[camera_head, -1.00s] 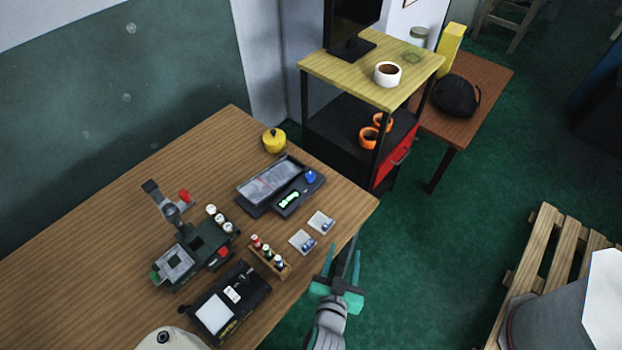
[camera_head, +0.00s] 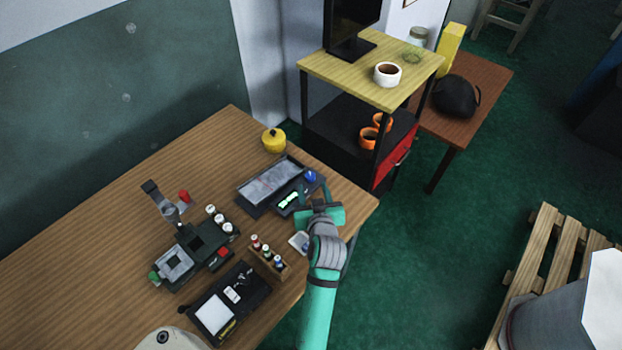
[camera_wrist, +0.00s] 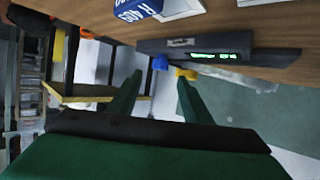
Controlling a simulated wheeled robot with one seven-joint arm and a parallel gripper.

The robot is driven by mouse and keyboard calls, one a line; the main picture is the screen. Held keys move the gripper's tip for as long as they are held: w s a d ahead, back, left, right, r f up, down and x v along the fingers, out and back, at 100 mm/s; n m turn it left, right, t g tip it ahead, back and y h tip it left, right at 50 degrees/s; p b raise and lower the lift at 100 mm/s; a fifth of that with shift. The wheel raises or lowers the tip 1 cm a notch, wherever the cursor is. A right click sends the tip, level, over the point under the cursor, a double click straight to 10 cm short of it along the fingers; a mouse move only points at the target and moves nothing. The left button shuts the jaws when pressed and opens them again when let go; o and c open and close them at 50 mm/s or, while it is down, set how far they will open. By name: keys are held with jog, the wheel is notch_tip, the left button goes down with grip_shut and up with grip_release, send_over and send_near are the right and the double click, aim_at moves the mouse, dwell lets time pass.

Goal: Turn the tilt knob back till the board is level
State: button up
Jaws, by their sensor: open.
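The grey board (camera_head: 268,184) lies in a dark frame near the table's right end. I cannot tell how much it is tilted. A lit green display (camera_head: 288,200) sits on the frame's front, its text too small to read. The blue knob (camera_head: 310,176) is at the frame's right corner. My gripper (camera_head: 313,193) is open, just in front of the knob and pointing at it. In the wrist view, the blue knob (camera_wrist: 160,63) shows between and beyond the fingertips of my gripper (camera_wrist: 159,79), with nothing held. The display (camera_wrist: 215,56) is right of it.
A rack of small bottles (camera_head: 268,257), a black device with a white panel (camera_head: 228,300) and a dark machine (camera_head: 195,248) stand left of my arm. A white card (camera_head: 299,241) lies beside it. A yellow pot (camera_head: 273,140) stands behind the board.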

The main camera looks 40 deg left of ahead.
aim_at(310, 177)
jog(key=x, duration=0.7)
jog(key=c, duration=1.1)
